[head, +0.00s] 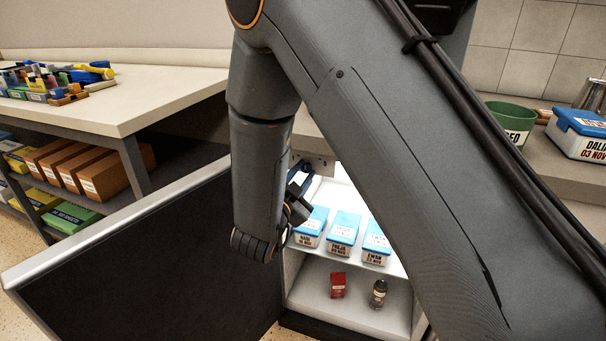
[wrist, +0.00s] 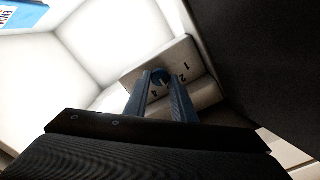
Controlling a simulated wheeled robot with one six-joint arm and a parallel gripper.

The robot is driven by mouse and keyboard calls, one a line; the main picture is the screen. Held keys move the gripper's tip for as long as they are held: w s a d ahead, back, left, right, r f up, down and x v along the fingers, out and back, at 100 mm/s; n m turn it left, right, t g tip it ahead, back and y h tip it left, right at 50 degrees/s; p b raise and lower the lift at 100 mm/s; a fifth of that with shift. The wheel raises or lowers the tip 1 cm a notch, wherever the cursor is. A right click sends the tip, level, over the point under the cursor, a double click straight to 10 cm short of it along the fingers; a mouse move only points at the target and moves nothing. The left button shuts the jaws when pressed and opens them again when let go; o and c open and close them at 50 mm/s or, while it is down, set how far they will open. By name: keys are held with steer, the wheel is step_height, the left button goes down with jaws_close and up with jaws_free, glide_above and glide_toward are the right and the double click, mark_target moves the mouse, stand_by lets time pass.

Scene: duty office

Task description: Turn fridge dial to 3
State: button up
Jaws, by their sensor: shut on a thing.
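The fridge dial (wrist: 159,77) is a small round knob on a pale panel (wrist: 150,62) inside the fridge. My gripper (wrist: 160,84) is shut on the dial, with one blue finger on each side of it in the wrist view. The printed figures 1, 2 and 4 show around the dial; the 3 is not clearly readable between the fingers. I cannot tell which figure the dial points to. In the head view my gripper (head: 300,178) reaches up to the panel (head: 314,165) at the top of the fridge opening, and the dial is hidden there.
The fridge door (head: 150,265) stands open at the left. Several blue-lidded boxes (head: 343,232) stand on the upper shelf below my gripper. A red carton (head: 338,285) and a small bottle (head: 378,295) stand on the lower shelf. A cluttered table (head: 130,95) is at the left.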

stand_by(0.4)
steer(key=o, duration=1)
steer(key=v, duration=0.7)
steer(key=shift+s+a, duration=0.2)
steer(key=shift+s, duration=0.15)
